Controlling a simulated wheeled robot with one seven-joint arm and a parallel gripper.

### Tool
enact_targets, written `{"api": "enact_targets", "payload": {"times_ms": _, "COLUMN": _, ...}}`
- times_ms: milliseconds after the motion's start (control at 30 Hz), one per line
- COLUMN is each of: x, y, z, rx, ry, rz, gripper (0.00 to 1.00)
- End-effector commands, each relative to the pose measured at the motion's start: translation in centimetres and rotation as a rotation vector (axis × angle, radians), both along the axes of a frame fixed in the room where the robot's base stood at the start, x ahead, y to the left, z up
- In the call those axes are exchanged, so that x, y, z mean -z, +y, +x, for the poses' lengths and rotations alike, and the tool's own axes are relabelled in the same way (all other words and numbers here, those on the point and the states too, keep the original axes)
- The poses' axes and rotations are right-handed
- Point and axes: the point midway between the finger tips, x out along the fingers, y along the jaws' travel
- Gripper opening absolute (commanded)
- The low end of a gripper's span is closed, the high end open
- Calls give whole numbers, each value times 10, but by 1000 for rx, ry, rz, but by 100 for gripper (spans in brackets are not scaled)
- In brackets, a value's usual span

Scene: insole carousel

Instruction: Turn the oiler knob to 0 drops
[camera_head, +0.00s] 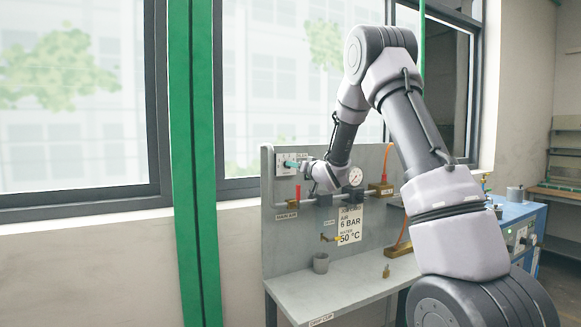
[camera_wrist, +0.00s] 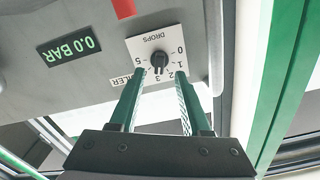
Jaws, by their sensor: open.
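The oiler knob (camera_wrist: 159,59) is small and black, on a white dial plate (camera_wrist: 172,38) marked DROPS with numbers from 0 to 5. The knob's grip runs roughly up and down in the wrist view, its lower end toward the 3; I cannot clearly tell its pointer. My gripper (camera_wrist: 161,77) is open, its two green fingers either side of the space just below the knob, with nothing between them. In the head view my gripper (camera_head: 291,164) is at the plate on the panel's upper left, largely hiding the knob.
The grey panel (camera_head: 280,238) also carries a red-handled valve (camera_head: 298,193), a round gauge (camera_head: 355,177) and a sign (camera_head: 349,223). A 0.0 BAR display (camera_wrist: 69,51) is beside the dial.

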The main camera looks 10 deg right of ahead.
Motion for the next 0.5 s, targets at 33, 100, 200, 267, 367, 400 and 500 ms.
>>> {"api": "enact_targets", "payload": {"times_ms": 33, "x": 1, "y": 3, "z": 10, "rx": -1, "ry": -1, "rz": -1, "gripper": 48}}
{"api": "enact_targets", "payload": {"times_ms": 100, "x": 0, "y": 7, "z": 20, "rx": -2, "ry": -1, "rz": -1, "gripper": 48}}
{"api": "enact_targets", "payload": {"times_ms": 200, "x": 0, "y": 10, "z": 32, "rx": 0, "ry": 0, "rz": 0, "gripper": 48}}
{"api": "enact_targets", "payload": {"times_ms": 267, "x": 0, "y": 11, "z": 36, "rx": 1, "ry": 0, "rz": 0, "gripper": 48}}
{"api": "enact_targets", "payload": {"times_ms": 367, "x": 0, "y": 13, "z": 41, "rx": 1, "ry": -1, "rz": 0, "gripper": 48}}
{"api": "enact_targets", "payload": {"times_ms": 400, "x": 0, "y": 13, "z": 42, "rx": 1, "ry": 0, "rz": 0, "gripper": 48}}
{"api": "enact_targets", "payload": {"times_ms": 500, "x": 0, "y": 14, "z": 42, "rx": 1, "ry": 0, "rz": 0, "gripper": 48}}
